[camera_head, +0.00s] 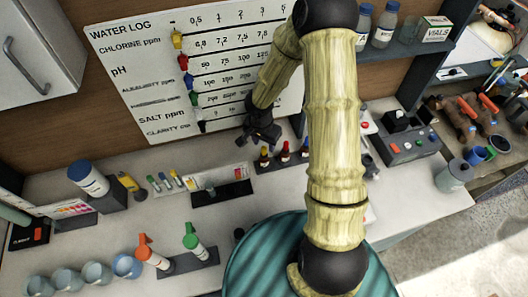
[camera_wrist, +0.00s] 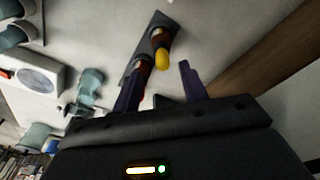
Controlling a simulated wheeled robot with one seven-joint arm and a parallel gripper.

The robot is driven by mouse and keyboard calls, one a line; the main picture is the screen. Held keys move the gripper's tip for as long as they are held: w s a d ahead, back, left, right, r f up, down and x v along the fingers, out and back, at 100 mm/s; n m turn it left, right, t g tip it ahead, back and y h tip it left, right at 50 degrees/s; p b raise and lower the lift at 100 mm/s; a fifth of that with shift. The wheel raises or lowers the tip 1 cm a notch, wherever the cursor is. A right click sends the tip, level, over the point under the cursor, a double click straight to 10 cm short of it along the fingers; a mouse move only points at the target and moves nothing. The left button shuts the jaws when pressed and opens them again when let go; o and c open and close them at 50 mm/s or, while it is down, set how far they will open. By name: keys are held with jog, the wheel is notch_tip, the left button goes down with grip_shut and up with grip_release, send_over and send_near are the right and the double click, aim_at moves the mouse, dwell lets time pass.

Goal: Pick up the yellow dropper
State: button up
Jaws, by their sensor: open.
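The yellow dropper (camera_head: 264,159) stands at the left end of a dark rack (camera_head: 270,168) on the counter below the white board, with red-topped droppers (camera_head: 285,153) to its right. My gripper (camera_head: 260,138) is open and empty, just above and behind the yellow dropper in the head view. In the wrist view the yellow bulb (camera_wrist: 162,59) shows between the two open fingers, near their tips and beyond them. A red dropper shows partly behind the left finger. The dropper's lower body is largely hidden there. I cannot tell the exact gap between fingers and bulb.
A dark tray with a card (camera_head: 222,190) lies left of the rack. The water log board (camera_head: 200,65) is close behind my gripper. A grey device (camera_head: 405,140) sits to the right. Bare counter shows in front of the rack.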

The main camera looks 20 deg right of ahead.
aim_at(264, 147)
jog(key=shift+f, duration=0.1)
jog(key=shift+w+f+p, duration=0.2)
jog(key=shift+f+p, duration=0.3)
jog(key=shift+f, duration=0.75)
jog(key=shift+w+f+p, duration=0.2)
jog(key=shift+f+p, duration=0.25)
jog(key=shift+f, duration=0.8)
jog(key=shift+s, duration=0.1)
jog(key=shift+d, duration=0.15)
jog(key=c, duration=0.7)
